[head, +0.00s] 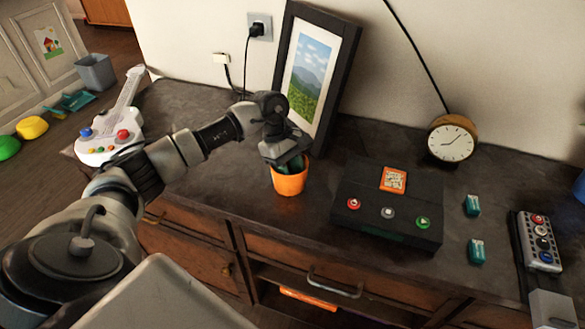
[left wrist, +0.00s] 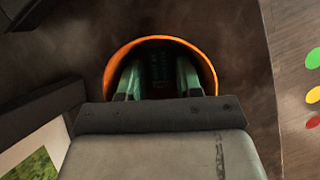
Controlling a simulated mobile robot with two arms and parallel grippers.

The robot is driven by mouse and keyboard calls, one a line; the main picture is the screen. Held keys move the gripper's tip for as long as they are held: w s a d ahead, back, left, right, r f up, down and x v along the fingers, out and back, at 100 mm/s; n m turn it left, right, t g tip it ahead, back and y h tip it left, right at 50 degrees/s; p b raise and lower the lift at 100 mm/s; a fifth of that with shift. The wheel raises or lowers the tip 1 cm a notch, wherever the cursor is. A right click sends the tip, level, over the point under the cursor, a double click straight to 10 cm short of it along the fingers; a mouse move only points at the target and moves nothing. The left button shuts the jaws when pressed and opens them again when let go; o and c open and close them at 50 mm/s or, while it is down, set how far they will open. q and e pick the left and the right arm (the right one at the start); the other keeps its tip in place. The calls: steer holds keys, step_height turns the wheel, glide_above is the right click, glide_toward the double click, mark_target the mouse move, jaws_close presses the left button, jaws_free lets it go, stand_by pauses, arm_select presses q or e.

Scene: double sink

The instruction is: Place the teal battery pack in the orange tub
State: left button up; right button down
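The orange tub (head: 290,184) stands on the dark counter below the picture frame. My left gripper (head: 287,162) reaches down into its mouth from above. In the left wrist view the tub's orange rim (left wrist: 160,38) circles the two greenish fingers (left wrist: 160,82), which stand apart. A dark teal block, seemingly a battery pack (left wrist: 160,68), shows between and beyond them inside the tub, with gaps at its sides. Its lower part is hidden in shadow. Two more teal packs, one farther back (head: 472,205) and one nearer (head: 477,251), lie right of the black box. My right gripper is not seen.
A black box (head: 385,235) with coloured buttons and an orange label sits right of the tub. A picture frame (head: 300,75) leans behind. A round clock (head: 451,139), a button panel (head: 540,240) and a white toy guitar (head: 110,135) are also on the counter.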

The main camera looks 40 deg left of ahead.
arm_select(q)
steer(key=shift+r+p, duration=0.4)
steer(key=shift+p, duration=0.05)
steer(key=shift+r+p, duration=0.55)
steer(key=b+v, duration=0.1)
steer(key=v, duration=1)
steer(key=shift+a+r, duration=0.15)
steer(key=shift+r, duration=0.05)
steer(key=shift+w, duration=0.1)
